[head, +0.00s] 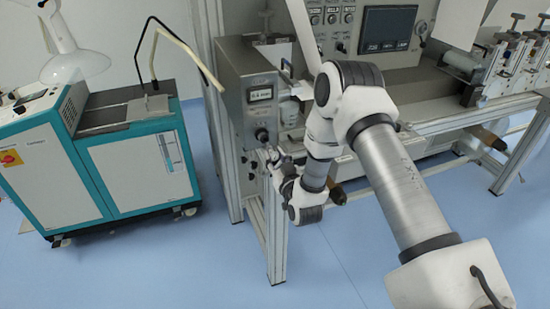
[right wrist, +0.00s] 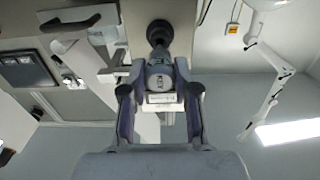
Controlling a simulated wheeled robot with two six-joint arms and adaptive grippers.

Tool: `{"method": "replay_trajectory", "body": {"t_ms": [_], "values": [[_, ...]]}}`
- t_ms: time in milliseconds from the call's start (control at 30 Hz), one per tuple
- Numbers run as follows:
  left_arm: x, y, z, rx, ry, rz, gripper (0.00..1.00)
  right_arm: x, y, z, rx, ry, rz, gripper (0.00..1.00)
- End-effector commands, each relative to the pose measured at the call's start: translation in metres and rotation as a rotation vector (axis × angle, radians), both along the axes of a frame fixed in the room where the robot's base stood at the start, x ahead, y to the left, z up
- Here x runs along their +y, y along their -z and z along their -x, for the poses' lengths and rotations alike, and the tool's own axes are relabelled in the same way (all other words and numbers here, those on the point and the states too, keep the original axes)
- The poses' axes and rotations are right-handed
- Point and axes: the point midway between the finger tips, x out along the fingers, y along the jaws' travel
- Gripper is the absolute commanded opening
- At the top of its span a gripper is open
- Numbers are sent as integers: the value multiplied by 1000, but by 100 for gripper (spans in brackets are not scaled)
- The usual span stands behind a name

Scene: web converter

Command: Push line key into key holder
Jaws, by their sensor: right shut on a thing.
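My right gripper (head: 270,160) is at the front of the grey control box (head: 232,75), just below a black round knob-like part (head: 262,135). In the right wrist view, the right gripper (right wrist: 161,68) is shut on a small grey piece with a pale label (right wrist: 161,99), which I take for the line key. The black round part (right wrist: 159,33) is straight beyond the fingertips, likely the key holder. I cannot tell whether the key touches it or is inside it. My left gripper is in neither view.
A small display (head: 261,94) is on the box above the black part. A teal and white cabinet (head: 135,165) stands at the left. A metal frame leg (head: 276,235) rises below the box. Blue floor (head: 240,270) is open in front.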

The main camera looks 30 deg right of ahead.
Motion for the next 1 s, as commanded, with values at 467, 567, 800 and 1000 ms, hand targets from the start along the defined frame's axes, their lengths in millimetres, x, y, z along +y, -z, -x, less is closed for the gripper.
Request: {"method": "replay_trajectory", "body": {"t_ms": [467,567,800,1000], "values": [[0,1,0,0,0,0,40,0,0,0,0,0,0,0],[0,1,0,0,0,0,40,0,0,-1,0,0,0,0],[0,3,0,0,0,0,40,-1,1,-5,1,0,0,0],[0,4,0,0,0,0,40,-2,0,-9,-1,0,0,0]]}}
